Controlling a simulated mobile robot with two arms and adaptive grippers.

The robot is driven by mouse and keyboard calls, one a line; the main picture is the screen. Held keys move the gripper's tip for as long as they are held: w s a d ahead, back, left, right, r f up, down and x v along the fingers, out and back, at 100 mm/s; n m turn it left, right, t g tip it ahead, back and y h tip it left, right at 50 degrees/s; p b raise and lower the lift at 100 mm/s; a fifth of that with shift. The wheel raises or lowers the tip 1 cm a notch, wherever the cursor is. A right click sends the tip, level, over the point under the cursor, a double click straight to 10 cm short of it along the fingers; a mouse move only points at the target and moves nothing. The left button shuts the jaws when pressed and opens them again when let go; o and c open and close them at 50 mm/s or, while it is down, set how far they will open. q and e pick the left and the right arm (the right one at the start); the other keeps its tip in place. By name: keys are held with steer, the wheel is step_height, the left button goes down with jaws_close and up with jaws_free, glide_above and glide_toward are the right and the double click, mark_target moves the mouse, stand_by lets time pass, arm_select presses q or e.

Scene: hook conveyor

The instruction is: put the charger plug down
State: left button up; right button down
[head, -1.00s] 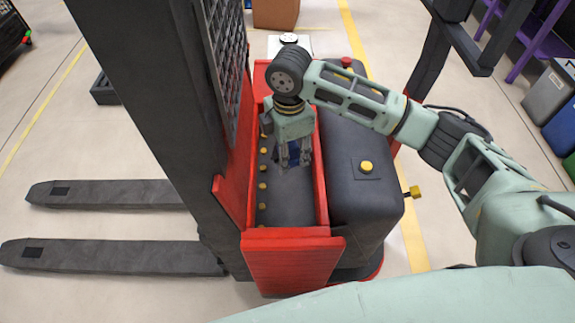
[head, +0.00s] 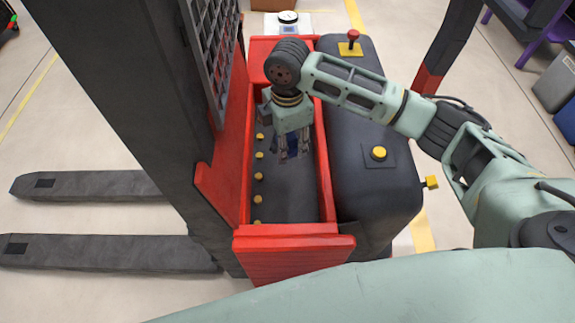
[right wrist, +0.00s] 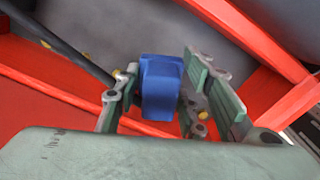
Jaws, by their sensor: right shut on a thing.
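My right gripper (head: 294,158) points down into the red-walled dark tray (head: 285,200) of the forklift. It is shut on the blue charger plug (right wrist: 162,88), which shows between its fingers in the right wrist view. In the head view only a bit of the plug's blue (head: 290,143) shows behind the fingers. Whether the plug touches the tray floor cannot be told. My left gripper is not in view.
Yellow knobs (head: 259,178) line the tray's left side. The black forklift mast (head: 120,100) stands left of it. A black housing (head: 375,200) with a yellow button (head: 379,153) and a red emergency button (head: 353,37) stands right. The tray's near part is bare.

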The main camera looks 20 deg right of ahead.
mark_target(287, 172)
step_height(287, 172, down, 9)
steer(key=shift+r, duration=0.2)
steer(key=shift+f, duration=0.25)
steer(key=shift+f, duration=0.3)
steer(key=c, duration=1.1)
jaws_free()
step_height(287, 172, up, 13)
steer(key=shift+r, duration=0.1)
